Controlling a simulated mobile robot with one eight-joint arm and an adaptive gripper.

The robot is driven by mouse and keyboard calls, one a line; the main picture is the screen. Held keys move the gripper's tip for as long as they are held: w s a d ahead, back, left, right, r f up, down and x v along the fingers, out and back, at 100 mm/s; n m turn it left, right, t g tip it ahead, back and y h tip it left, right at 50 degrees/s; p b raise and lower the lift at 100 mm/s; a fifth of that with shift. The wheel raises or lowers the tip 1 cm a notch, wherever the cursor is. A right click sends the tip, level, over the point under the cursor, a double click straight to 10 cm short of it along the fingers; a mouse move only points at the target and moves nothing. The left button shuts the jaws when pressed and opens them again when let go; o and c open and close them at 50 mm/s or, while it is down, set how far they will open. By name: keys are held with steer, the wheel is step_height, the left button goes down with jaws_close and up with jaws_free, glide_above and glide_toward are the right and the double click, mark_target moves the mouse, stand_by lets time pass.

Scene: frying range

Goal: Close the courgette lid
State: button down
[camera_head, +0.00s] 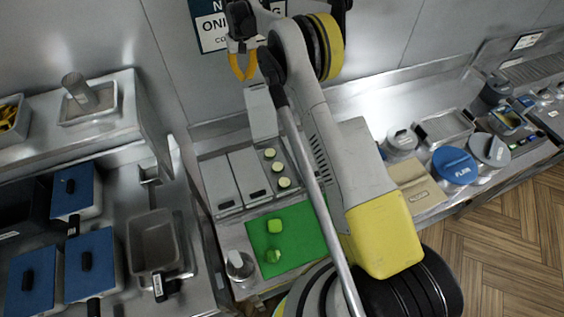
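An open container with several round pale-green courgette slices (284,183) sits in the counter row left of my arm. A grey lid panel (261,112) stands raised at its back edge, so the container is uncovered. My gripper (243,76) is up near the wall, above and a little left of the raised lid, and looks apart from it. Its orange fingers are small in the picture, and I cannot tell whether their tips meet. Nothing is visible between them. My arm hides the area just right of the container.
Two closed grey lids (249,174) lie left of the container. A green board (295,222) with two green pieces lies in front. Blue-lidded pans (90,262) stand left. Lidded tubs, including a blue-lidded one (455,165), stand right. The wall is close behind.

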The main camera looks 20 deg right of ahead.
steer(key=shift+f+b, duration=2.05)
steer(key=shift+f, duration=0.7)
steer(key=shift+s, duration=0.2)
steer(key=shift+s+b, duration=1.55)
steer(key=shift+s, duration=2.65)
step_height(320, 180, up, 10)
steer(key=w+p, duration=0.1)
steer(key=p, duration=0.3)
steer(key=shift+w+p, duration=0.15)
steer(key=shift+p, duration=0.2)
